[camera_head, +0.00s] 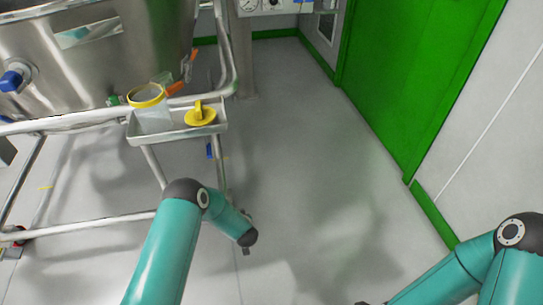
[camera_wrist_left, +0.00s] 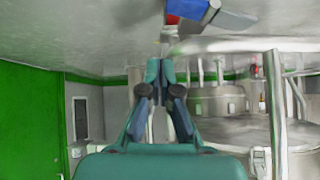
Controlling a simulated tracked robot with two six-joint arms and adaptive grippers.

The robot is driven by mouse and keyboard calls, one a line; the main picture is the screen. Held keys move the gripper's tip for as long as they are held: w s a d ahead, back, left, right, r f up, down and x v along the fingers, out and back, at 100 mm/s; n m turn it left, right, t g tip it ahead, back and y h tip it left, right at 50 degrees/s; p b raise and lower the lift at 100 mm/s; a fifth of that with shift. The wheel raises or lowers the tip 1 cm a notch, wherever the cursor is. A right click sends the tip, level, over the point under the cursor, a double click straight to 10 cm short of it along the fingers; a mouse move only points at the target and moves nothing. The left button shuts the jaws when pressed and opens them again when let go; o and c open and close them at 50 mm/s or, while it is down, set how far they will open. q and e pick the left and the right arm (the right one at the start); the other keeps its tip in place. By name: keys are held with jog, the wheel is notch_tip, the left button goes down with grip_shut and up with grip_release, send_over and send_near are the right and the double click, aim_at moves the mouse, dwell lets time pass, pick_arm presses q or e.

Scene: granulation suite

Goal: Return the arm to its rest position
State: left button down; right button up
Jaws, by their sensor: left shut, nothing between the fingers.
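My left arm (camera_head: 165,250) comes in from the bottom, bends at its elbow and slopes down to the right, over open floor in front of the steel frame. In the left wrist view my left gripper (camera_wrist_left: 160,72) is shut, its fingertips together with nothing between them. In the head view its fingers are mostly hidden behind the wrist. My right arm (camera_head: 460,275) enters at the lower right corner; its gripper is cut off by the bottom edge.
A steel vessel (camera_head: 60,65) on a tubular frame (camera_head: 90,220) stands at the left. Its small tray (camera_head: 180,132) holds a yellow-rimmed clear container (camera_head: 149,108) and a yellow cap (camera_head: 200,114). A green door (camera_head: 420,70) is at the right. The middle floor is clear.

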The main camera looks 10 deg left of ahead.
pick_arm(q)
notch_tip(320, 180, up, 5)
jog(key=s+m+h, duration=0.1)
jog(key=s, duration=0.1)
jog(key=s+d+r+m+g+h, duration=0.1)
jog(key=s+d+g+h, duration=0.4)
jog(key=s, duration=0.9)
jog(key=s+d+r+m+g+h, duration=0.1)
jog(key=s+d+g+h, duration=0.1)
jog(key=s+d, duration=0.9)
jog(key=d+r+p+v, duration=0.1)
jog(key=d+p+v, duration=0.2)
jog(key=p+v, duration=1.2)
jog(key=s+d+r+p+v, duration=0.1)
jog(key=d+p+v, duration=0.2)
jog(key=p+v, duration=1.3)
jog(key=shift+r+p, duration=0.25)
jog(key=shift+p, duration=0.1)
jog(key=shift+d, duration=0.1)
